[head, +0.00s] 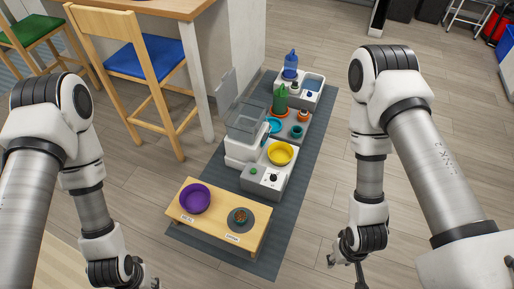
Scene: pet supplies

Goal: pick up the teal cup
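A small teal cup (297,131) stands on a grey tray in the middle of the mat, in front of an orange cup. A flatter teal dish (273,125) sits just left of it. My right gripper (347,268) is low at the bottom edge, right of the mat and far from the cup. My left gripper (150,282) is at the bottom edge, left of the wooden stand, and mostly cut off. Nothing shows in either gripper, and their fingertips are not clear enough to tell open from shut.
A wooden stand (219,222) holds a purple bowl (195,198) and a small dish (240,218). Behind it are a feeder with a yellow bowl (281,153), a green cactus-like object (280,98) and a blue-topped fountain (291,66). Chairs stand left. Floor right of the mat is clear.

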